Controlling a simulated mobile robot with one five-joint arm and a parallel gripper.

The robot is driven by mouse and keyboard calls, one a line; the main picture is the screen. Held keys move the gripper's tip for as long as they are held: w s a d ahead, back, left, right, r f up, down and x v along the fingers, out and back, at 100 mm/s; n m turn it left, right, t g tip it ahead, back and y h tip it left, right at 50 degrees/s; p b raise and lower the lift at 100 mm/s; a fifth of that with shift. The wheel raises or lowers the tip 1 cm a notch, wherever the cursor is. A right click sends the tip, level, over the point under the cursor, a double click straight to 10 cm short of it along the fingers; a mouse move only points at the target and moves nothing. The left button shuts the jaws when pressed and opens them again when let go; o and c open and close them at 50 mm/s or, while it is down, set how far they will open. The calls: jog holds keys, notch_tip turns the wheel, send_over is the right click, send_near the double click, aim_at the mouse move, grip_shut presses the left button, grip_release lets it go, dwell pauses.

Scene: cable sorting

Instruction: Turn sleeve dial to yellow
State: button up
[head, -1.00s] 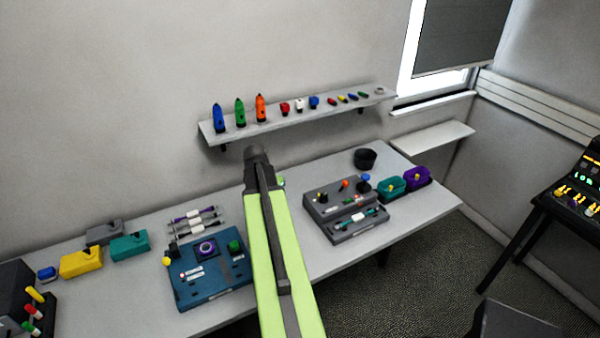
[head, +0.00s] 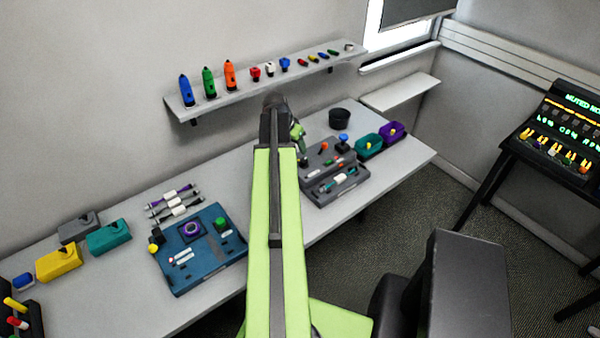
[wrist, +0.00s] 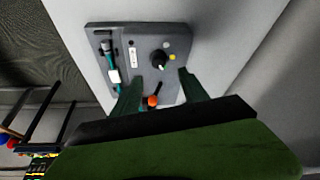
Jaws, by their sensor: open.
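A dark round dial (wrist: 159,57) sits on a grey panel box (wrist: 108,40) in the wrist view. A small yellow dot (wrist: 173,57) lies just right of the dial, and a paler dot is above it. The dial has a pale pointer mark, but its exact direction is too small to tell. My gripper (wrist: 161,80) is open, its two green fingers reaching toward the panel on either side of the dial's line, apparently not touching it. An orange-tipped lever (wrist: 153,101) shows between the fingers. In the head view my arm partly hides the grey box (head: 318,199).
A blue panel (head: 205,270) lies left of my arm on the table. Teal (head: 369,145) and purple (head: 391,132) bins and a black cup (head: 339,118) stand near the grey box. A shelf (head: 240,93) with coloured items runs along the wall. A teal-banded cable (wrist: 113,68) lies on the panel.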

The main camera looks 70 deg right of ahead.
aim_at(304, 160)
jog(key=b+x, duration=0.8)
jog(key=x, duration=0.2)
jog(key=shift+s+d+f, duration=0.25)
jog(key=shift+f, duration=0.05)
jog(key=shift+r, duration=0.1)
